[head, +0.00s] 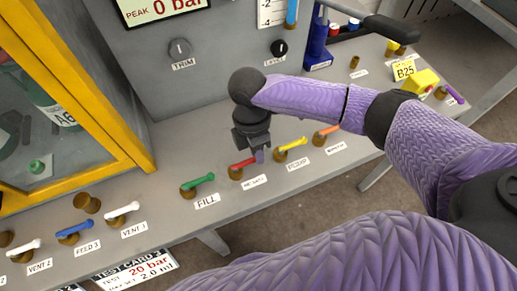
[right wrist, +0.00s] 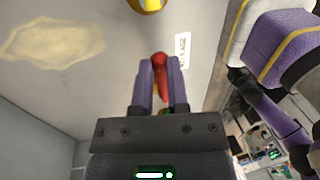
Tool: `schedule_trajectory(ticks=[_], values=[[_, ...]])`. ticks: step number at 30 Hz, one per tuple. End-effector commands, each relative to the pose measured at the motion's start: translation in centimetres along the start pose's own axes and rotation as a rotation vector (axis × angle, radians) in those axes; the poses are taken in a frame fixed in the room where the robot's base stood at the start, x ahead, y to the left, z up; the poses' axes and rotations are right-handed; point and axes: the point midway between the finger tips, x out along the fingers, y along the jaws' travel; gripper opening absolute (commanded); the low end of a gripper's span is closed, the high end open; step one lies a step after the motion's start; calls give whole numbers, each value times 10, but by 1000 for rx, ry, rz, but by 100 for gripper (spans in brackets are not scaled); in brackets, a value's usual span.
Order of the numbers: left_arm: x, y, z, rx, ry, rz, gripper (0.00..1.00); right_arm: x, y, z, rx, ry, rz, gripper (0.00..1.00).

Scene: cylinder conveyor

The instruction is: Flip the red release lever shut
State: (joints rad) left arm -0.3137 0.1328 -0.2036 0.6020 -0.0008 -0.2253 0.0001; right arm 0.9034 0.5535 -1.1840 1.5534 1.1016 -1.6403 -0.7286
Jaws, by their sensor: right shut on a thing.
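The red release lever (head: 242,163) sits on a brass valve body (head: 235,174) on the grey bench, behind a white label (head: 254,182). Its handle points to the right, roughly in line with the neighbouring levers. My right gripper (head: 257,156) reaches down over the handle's free end. In the right wrist view the red lever (right wrist: 160,62) lies between the two purple fingers of my right gripper (right wrist: 162,72), which is shut on it. The fingers partly hide the handle. My left gripper is not in view.
A green fill lever (head: 198,181) stands to the left and a yellow lever (head: 292,144) to the right, both close by. An orange lever (head: 327,131) is further right. A yellow-framed cabinet (head: 128,150) stands at the left. A grey panel with knobs rises behind.

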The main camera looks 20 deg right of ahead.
Motion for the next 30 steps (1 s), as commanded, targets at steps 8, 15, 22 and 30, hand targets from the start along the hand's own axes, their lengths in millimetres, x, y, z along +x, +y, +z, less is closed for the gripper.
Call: schedule_trajectory(ticks=[8, 15, 22, 30], values=[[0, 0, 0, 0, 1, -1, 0, -1, 1, 0, 2, 2, 3, 46], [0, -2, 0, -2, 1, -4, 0, 0, 0, 0, 3, 2, 2, 54], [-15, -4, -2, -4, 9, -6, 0, -34, 0, 0, 3, 3, 7, 54], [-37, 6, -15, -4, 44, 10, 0, -93, 0, 0, 3, 2, 5, 54]])
